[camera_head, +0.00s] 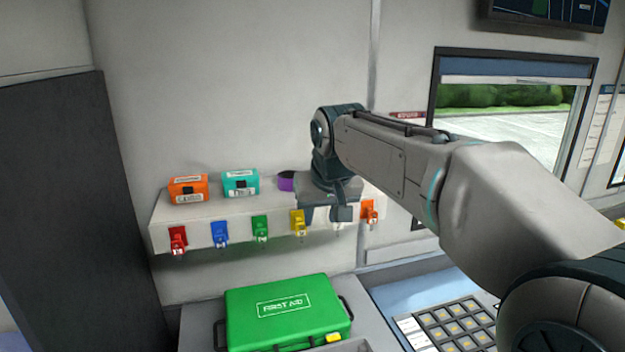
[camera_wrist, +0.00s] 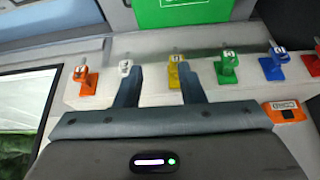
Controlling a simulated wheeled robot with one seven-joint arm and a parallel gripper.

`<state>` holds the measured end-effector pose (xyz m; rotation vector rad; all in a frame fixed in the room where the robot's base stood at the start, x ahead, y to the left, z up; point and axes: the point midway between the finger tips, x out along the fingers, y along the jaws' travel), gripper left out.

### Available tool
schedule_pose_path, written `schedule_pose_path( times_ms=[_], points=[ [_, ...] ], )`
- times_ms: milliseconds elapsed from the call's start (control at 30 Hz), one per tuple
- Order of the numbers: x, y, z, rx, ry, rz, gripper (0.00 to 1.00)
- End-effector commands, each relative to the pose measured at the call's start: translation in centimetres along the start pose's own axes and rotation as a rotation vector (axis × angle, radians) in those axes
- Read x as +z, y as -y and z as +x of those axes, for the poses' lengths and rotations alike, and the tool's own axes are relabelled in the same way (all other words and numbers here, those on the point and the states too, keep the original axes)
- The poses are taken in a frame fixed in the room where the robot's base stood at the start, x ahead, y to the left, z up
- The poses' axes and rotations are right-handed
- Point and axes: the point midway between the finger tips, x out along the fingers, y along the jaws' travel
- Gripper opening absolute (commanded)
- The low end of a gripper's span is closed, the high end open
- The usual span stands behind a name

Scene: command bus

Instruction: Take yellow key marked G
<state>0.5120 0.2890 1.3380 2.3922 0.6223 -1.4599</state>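The yellow key (camera_head: 298,222) hangs on the front face of the white shelf, between the green key and my gripper. It also shows in the wrist view (camera_wrist: 175,74), between my two fingers and close to the right one. Its marking is too small to read. My gripper (camera_head: 338,213) is open and empty, at the shelf front just right of the yellow key in the head view. In the wrist view my gripper (camera_wrist: 160,74) has its fingers spread, with the left fingertip by a white key (camera_wrist: 125,67).
Red (camera_head: 178,240), blue (camera_head: 220,235), green (camera_head: 260,228) and orange (camera_head: 369,212) keys hang along the shelf (camera_head: 280,206). Orange (camera_head: 188,189) and teal (camera_head: 240,182) boxes and a purple object (camera_head: 286,181) stand on it. A green first aid case (camera_head: 285,312) lies below.

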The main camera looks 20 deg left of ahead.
Motion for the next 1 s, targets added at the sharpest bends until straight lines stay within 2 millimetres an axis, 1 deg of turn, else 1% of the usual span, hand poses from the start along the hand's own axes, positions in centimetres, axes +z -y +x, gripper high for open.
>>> schedule_pose_path(
  times_ms=[33, 100, 200, 367, 1000],
  points=[
    [-1.3, 1.0, -0.5, -0.009, -0.007, -0.014, 0.35],
    [-2.1, 1.8, -0.7, -0.017, -0.015, -0.024, 0.35],
    [-2.6, 2.4, -0.5, -0.023, -0.019, -0.030, 0.35],
    [-2.6, 2.4, 0.5, -0.023, -0.020, -0.031, 0.35],
    [-2.7, 2.5, 6.7, -0.023, -0.019, -0.030, 0.35]
  ],
)
